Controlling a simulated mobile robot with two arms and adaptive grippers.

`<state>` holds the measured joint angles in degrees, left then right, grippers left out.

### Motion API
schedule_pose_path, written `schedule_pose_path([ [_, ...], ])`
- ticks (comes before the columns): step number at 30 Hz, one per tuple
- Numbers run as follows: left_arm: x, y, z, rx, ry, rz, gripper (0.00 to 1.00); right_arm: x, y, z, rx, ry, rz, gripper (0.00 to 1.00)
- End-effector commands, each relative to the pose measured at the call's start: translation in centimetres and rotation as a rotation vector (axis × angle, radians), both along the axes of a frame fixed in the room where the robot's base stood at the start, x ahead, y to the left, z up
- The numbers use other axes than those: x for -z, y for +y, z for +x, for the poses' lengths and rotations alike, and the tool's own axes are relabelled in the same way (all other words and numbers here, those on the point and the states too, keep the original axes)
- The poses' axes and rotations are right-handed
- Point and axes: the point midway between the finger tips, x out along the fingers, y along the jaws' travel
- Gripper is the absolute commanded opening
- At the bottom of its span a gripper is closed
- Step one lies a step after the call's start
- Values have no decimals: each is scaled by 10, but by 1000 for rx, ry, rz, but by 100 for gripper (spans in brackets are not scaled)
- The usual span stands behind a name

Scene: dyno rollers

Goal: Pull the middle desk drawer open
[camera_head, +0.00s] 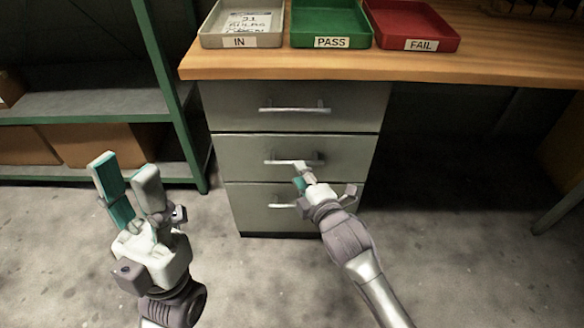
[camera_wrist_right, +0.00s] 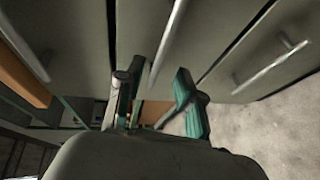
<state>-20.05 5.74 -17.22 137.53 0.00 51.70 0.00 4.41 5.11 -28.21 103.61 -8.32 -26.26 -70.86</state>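The grey desk's middle drawer (camera_head: 238,150) looks flush with the drawers above and below it. Its bar handle (camera_head: 280,161) runs across its front. My right gripper (camera_head: 303,168) is at the right part of this handle. In the right wrist view the handle (camera_wrist_right: 170,40) reaches between the two separated fingers of the right gripper (camera_wrist_right: 158,80); I cannot tell whether either finger touches it. My left gripper (camera_head: 125,165) is open and empty, left of the desk, with its fingers pointing up.
The top drawer (camera_head: 230,100) and bottom drawer (camera_head: 245,215) look shut. The grey IN tray (camera_head: 212,38), green PASS tray (camera_head: 300,30) and red FAIL tray (camera_head: 385,30) stand on the desktop. A green-framed shelf (camera_head: 90,104) with boxes is at left. The floor in front is clear.

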Motion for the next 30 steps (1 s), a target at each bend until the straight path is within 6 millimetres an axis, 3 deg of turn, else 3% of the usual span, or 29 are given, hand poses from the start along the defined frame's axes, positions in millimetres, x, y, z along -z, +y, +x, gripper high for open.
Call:
schedule_pose_path([
  [3, 11, 0, 1, 0, -10, 1, 40, 7, 9, 23, 1, -2, 2, 37],
  [9, 7, -1, 5, -3, -43, 4, 40, 11, 19, 47, 1, 1, 2, 37],
  [22, 2, -2, 7, -3, -54, 7, 40, 11, 23, 54, 1, 1, 0, 37],
  [28, 2, -2, 7, -3, -55, 6, 40, 11, 23, 54, 1, 1, 0, 3],
  [30, 2, -2, 6, -3, -55, 6, 40, 11, 23, 54, 1, 1, 0, 0],
])
